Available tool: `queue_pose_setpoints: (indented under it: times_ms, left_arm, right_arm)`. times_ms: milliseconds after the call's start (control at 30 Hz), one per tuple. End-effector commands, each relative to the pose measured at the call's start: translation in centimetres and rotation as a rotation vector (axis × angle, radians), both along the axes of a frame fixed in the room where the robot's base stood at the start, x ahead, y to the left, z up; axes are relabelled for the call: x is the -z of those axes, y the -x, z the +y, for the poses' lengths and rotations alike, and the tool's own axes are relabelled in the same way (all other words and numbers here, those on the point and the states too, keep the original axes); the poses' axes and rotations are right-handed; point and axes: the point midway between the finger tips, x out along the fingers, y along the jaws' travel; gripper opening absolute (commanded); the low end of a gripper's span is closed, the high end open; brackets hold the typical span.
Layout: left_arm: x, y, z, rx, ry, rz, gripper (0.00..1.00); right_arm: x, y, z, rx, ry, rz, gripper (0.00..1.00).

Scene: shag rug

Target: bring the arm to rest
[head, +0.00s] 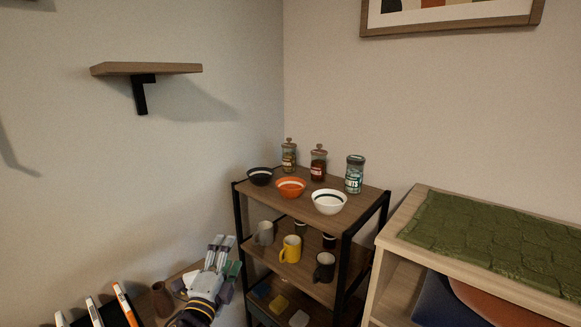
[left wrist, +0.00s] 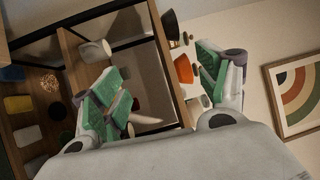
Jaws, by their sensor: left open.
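My left gripper (head: 222,254) is at the lower middle of the head view, left of the shelf rack (head: 300,212). It also shows in the left wrist view (left wrist: 165,88), where its green-padded fingers are spread apart. No object is held between the fingers. The wrist view looks toward the rack at a tilt, with a pale mug (left wrist: 95,50) and an orange bowl (left wrist: 184,69) beyond the fingers. My right gripper is not in either view.
The rack bears bowls such as the white bowl (head: 329,202), jars, and mugs such as the yellow mug (head: 290,249). A brown vase (head: 162,299) stands left of my gripper. A pale cabinet (head: 395,238) is at right. A wall shelf (head: 146,69) hangs above.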

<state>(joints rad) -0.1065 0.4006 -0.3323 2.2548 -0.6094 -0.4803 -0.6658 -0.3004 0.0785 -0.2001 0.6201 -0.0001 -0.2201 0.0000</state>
Motion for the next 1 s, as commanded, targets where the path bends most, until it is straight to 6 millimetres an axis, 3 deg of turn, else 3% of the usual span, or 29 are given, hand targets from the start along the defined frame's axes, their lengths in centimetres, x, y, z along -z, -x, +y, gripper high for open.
queue_pose_setpoints:
  times_ms: [267, 467, 800, 1000]
  left_arm:
    - [7.0, 2.4, 3.9, -0.166, 0.334, 0.308, 0.75]
    - [12.3, 5.6, 5.8, -0.301, 0.557, 0.526, 0.75]
    - [20.4, 13.9, 7.0, -0.562, 0.895, 0.89, 0.75]
    - [23.2, 18.5, 6.8, -0.696, 1.024, 1.051, 0.75]
  right_arm:
    - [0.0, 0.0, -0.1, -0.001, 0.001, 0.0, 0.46]
    - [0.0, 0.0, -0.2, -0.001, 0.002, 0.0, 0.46]
    - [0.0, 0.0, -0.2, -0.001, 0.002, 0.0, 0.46]
    - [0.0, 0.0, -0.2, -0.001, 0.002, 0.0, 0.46]
